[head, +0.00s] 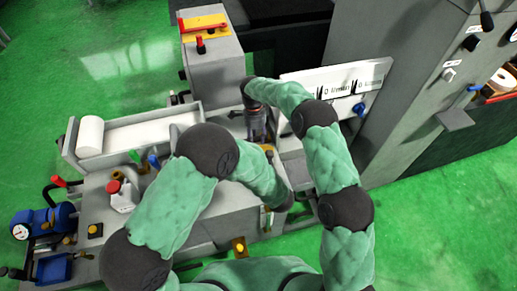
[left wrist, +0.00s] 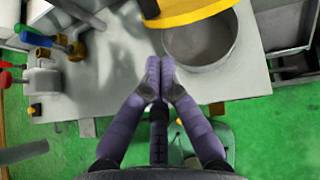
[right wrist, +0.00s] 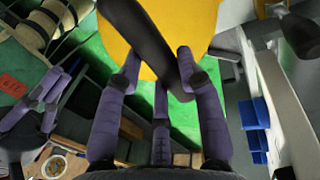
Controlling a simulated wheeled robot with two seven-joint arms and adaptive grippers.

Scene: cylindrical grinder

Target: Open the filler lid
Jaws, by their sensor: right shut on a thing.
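The filler lid is a yellow disc with a dark handle. In the left wrist view the yellow lid (left wrist: 195,13) is at the top, over part of a round grey filler opening (left wrist: 202,42); much of the opening's inside shows. In the right wrist view the lid (right wrist: 190,20) fills the upper middle. My right gripper (right wrist: 160,60) is shut on the dark handle (right wrist: 152,35), which runs between its fingers. My left gripper (left wrist: 160,64) has its fingertips together, empty, beside the opening.
A grey machine bench (head: 215,215) lies below my arms. A red push button (head: 114,187) and blue and green levers (head: 153,161) stand to the left. A tall grey cabinet (head: 390,80) stands at the right. The green floor (head: 450,225) at the lower right is clear.

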